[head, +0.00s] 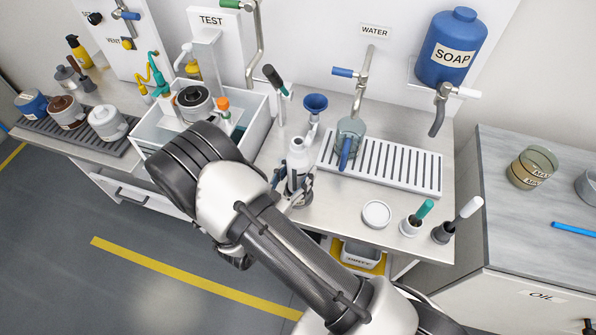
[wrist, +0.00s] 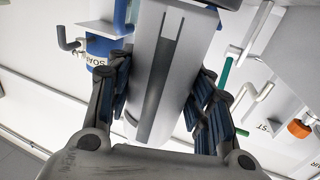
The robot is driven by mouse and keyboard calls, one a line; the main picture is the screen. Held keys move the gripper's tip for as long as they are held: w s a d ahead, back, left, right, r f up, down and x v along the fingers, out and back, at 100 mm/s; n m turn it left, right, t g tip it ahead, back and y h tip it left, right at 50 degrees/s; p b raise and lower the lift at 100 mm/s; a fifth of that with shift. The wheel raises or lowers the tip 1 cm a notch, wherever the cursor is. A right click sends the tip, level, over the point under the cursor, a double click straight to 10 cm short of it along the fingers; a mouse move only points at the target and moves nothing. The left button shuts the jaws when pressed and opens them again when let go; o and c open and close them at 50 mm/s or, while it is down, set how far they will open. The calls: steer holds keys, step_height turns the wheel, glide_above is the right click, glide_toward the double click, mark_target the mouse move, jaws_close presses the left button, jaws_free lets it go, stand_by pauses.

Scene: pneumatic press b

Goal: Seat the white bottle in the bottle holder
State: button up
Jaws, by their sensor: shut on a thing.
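The white bottle (head: 298,157) stands about upright in the head view, at the front of the bench, left of the drain grate. My gripper (head: 298,183) is at its lower body, partly hidden by my arm. In the wrist view, my gripper (wrist: 164,92) is shut on the bottle (wrist: 152,100), with a finger on each side. A grey strip runs along the bottle there. A dark round piece (head: 301,199) shows just below the bottle and may be the bottle holder. I cannot tell whether the bottle's base touches it or is inside it.
A slotted drain grate (head: 408,172) with a jug (head: 350,136) lies to the right. A blue funnel (head: 315,104) stands close behind the bottle. A white tray (head: 262,120) is to the left.

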mark_target(292, 190)
steer(key=shift+f+b, duration=1.95)
steer(key=shift+f, duration=0.5)
steer(key=o, duration=1.3)
steer(key=v, duration=1.2)
